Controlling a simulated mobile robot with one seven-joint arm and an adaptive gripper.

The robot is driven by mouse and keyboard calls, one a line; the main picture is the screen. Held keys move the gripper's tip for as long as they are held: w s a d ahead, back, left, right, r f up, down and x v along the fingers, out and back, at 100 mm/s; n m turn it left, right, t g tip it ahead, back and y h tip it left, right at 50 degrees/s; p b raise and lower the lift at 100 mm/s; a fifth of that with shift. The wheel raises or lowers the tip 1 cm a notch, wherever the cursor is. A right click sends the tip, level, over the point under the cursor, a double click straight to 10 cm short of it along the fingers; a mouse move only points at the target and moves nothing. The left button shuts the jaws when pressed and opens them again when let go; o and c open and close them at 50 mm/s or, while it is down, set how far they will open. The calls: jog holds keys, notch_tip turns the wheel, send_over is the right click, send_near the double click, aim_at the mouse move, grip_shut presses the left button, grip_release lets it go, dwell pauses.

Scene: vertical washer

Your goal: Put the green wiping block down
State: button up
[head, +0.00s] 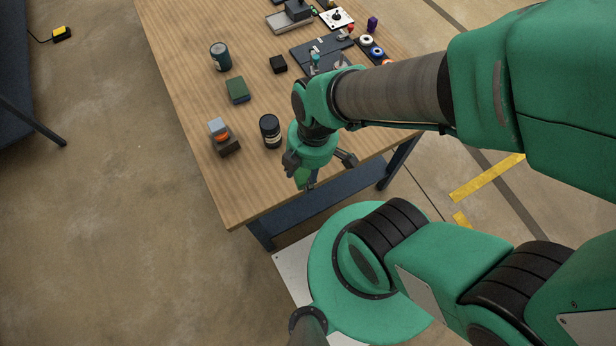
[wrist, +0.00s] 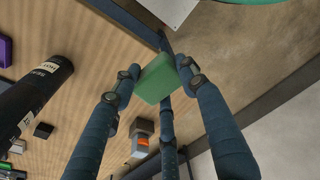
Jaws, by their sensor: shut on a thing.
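The green wiping block (wrist: 156,80) is between the fingertips of my gripper (wrist: 158,78) in the wrist view, with fingers touching it on both sides. In the head view my gripper (head: 310,178) is low by the table's near edge. Only a small green part of the block (head: 302,176) shows there, behind the fingers. The wooden table (head: 255,190) lies below and beside it. I cannot tell whether the block touches the tabletop.
A black bottle (head: 270,131) stands close to my gripper. A grey and orange item (head: 219,130), a dark block (head: 229,149), a green-topped box (head: 238,90), a can (head: 220,56) and a black cube (head: 278,64) are farther off. Bare wood lies at the near left corner.

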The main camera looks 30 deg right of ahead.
jog(key=w+a+r, duration=0.1)
jog(key=w+a, duration=0.1)
jog(key=w, duration=0.6)
jog(key=w+a+r+n+p, duration=0.1)
jog(key=w+a, duration=0.2)
jog(key=w, duration=0.6)
jog(key=w+a+r+p, duration=0.1)
jog(key=w+a, duration=0.1)
jog(key=w, duration=0.7)
jog(key=shift+a+r, duration=0.25)
jog(key=shift+r, duration=0.05)
jog(key=shift+n, duration=0.7)
jog(key=w+a+f, duration=0.1)
jog(key=w+a, duration=0.1)
jog(key=w, duration=0.3)
jog(key=w+a+f+p, duration=0.1)
jog(key=w+a+f, duration=0.1)
jog(key=w, duration=0.3)
jog(key=w+a+f, duration=0.1)
jog(key=w+a, duration=0.3)
jog(key=w, duration=0.1)
jog(key=shift+w+a+f, duration=0.2)
jog(key=shift+w+f, duration=0.05)
jog(key=shift+w, duration=0.05)
send_over(206, 118)
notch_tip(206, 118, down, 4)
jog(key=shift+s+d+f, duration=0.1)
jog(key=shift+d+f, duration=0.1)
jog(key=shift+f, duration=0.2)
jog(key=shift+f, duration=0.2)
